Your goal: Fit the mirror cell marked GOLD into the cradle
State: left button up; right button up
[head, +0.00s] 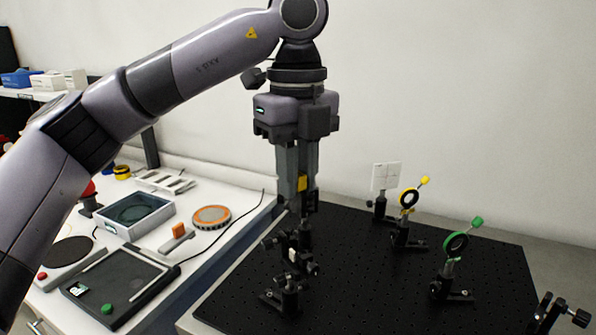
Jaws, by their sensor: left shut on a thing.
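My left gripper (297,192) comes down from above over the left part of the black breadboard (350,262). It is shut on a small dark part with a yellow patch, which appears to be the mirror cell (303,183); any GOLD lettering is too small to read. The fingers hide much of it. Directly below stands a black mount with knobs (292,250), which may be the cradle. The dark shapes merge, so I cannot tell whether the held part touches it. My right gripper is not in view.
On the breadboard stand a white target card (386,177), a yellow-handled ring mount (408,199) and a green ring mount (457,245). Another black mount (560,315) is at the lower right. The left bench holds a grey box (135,217), an orange-rimmed disc (211,217) and a dark tray (120,285).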

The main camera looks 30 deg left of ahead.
aim_at(297, 213)
pick_arm(q)
jog(key=shift+f+b, duration=1.7)
jog(key=shift+f, duration=0.75)
jog(key=shift+f, duration=0.1)
jog(key=shift+f+b, duration=1.2)
jog(key=shift+f, duration=0.05)
jog(key=shift+r, duration=0.2)
jog(key=shift+r+p, duration=0.95)
jog(key=shift+r, duration=0.05)
